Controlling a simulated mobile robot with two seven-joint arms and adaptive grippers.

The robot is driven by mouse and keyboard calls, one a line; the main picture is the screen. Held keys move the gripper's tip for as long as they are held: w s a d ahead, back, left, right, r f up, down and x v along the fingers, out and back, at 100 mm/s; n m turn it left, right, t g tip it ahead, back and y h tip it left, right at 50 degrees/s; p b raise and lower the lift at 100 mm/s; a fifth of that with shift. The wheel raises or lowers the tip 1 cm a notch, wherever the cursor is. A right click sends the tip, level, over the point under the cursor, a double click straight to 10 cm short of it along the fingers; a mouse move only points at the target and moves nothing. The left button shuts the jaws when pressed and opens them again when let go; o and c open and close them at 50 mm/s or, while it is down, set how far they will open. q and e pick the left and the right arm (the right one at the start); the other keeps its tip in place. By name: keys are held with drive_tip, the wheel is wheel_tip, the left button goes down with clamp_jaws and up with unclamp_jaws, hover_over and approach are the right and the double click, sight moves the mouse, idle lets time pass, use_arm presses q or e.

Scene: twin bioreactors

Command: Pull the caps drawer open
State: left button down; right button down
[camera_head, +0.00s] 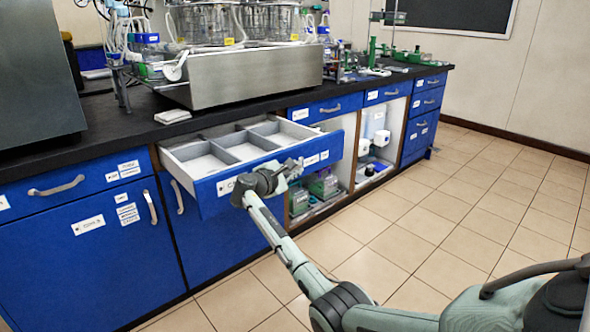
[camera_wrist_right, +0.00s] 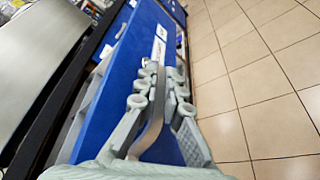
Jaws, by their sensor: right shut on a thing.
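The drawer (camera_head: 222,190) stands pulled out from the blue cabinet under the black counter. Its inside (camera_head: 213,160) has several grey compartments, which look empty from here. The words on its labels are too small to read. My right gripper (camera_head: 290,170) is at the middle of the drawer front. In the right wrist view my right gripper (camera_wrist_right: 160,92) is shut on the drawer's metal handle (camera_wrist_right: 153,125), with the blue drawer front (camera_wrist_right: 108,105) beside the fingers. My left gripper is not in view.
An open cabinet bay (camera_head: 325,195) with green-based devices lies to the right below. A steel bioreactor unit (camera_head: 250,75) stands on the counter (camera_head: 110,130). The tiled floor (camera_head: 450,215) in front is clear.

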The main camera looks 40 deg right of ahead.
drive_tip(key=c, duration=1.9)
unclamp_jaws()
drive_tip(key=shift+a, duration=0.1)
drive_tip(key=v, duration=1.2)
